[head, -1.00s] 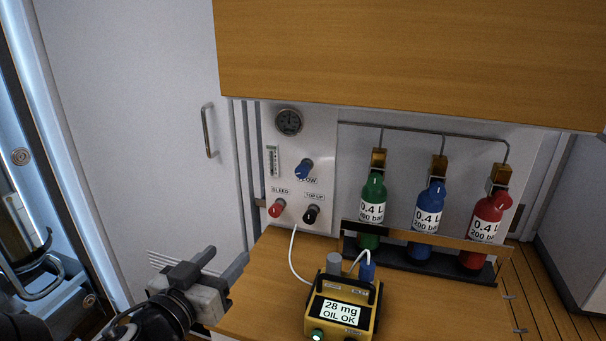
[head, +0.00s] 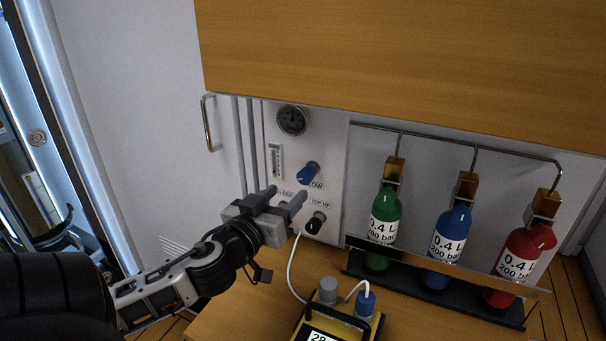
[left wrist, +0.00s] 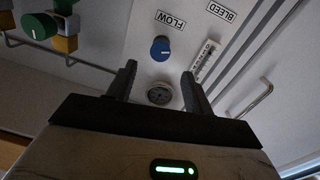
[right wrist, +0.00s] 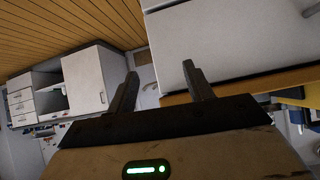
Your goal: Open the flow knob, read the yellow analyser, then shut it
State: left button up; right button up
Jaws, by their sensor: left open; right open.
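The blue FLOW knob (head: 308,174) sits on the white panel (head: 330,150), under the round gauge (head: 292,120); it also shows in the left wrist view (left wrist: 160,49). My left gripper (head: 286,195) is open and empty in front of the panel, below and left of the knob in the head view. In the left wrist view, the knob appears beyond and between its fingertips (left wrist: 158,70), not touching them. The yellow analyser (head: 364,333) stands on the wooden counter, cut off by the bottom edge; only "28" of its display shows. My right gripper (right wrist: 157,80) is open and empty.
The black TOP UP knob (head: 315,223) is close below right of the left gripper. The red BLEED knob is hidden behind it. Green (head: 384,220), blue (head: 451,238) and red (head: 522,258) cylinders stand right, behind a wooden rail. A wooden cabinet (head: 400,70) overhangs the panel.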

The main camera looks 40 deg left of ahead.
aim_at(303, 177)
pick_arm(q)
jog(key=p+x, duration=0.1)
jog(key=x, duration=0.7)
jog(key=c, duration=1)
